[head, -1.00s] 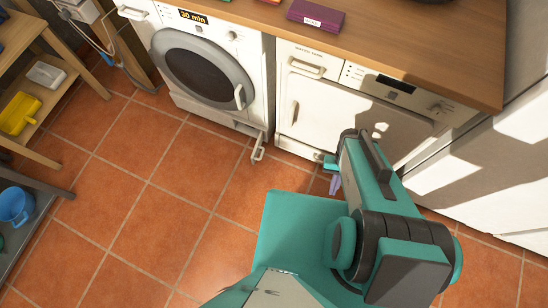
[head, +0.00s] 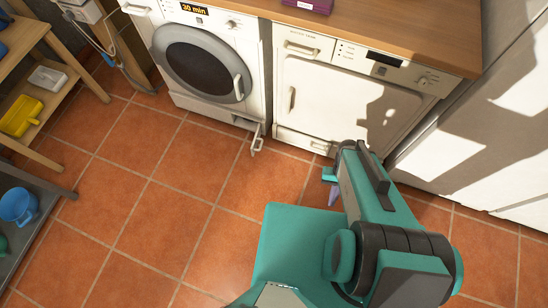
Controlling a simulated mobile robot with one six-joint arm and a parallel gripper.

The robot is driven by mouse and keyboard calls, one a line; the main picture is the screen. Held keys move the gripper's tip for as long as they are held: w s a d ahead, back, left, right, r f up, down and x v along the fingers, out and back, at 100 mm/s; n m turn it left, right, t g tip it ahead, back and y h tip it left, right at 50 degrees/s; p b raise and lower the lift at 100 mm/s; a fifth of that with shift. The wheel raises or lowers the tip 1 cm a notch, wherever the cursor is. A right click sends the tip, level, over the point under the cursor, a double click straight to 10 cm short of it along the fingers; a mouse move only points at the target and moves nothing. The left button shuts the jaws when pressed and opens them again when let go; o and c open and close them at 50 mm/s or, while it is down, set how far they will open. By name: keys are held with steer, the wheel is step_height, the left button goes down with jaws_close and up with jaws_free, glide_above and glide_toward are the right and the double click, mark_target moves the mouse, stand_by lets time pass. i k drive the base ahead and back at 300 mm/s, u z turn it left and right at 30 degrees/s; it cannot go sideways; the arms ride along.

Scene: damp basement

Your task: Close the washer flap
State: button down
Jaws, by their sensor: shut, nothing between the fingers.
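The white washer (head: 262,62) with a round dark door stands at the back, left of centre, and its display reads 30 min. A small pale handle (head: 258,146) sticks out from the flap. My gripper (head: 332,197) shows only in part below my teal arm, its fingertips purple. It is shut and empty, to the right of the flap and apart from it.
A second white appliance (head: 330,100) stands right of the washer under the wooden worktop (head: 400,40). A pale cabinet (head: 480,140) is at the far right. The tiled floor (head: 150,210) is clear.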

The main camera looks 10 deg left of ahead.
mark_target(255, 142)
steer(key=z, duration=0.15)
steer(key=k, duration=1.15)
steer(key=u, duration=1.65)
steer(key=i, duration=1)
steer(key=u, duration=0.05)
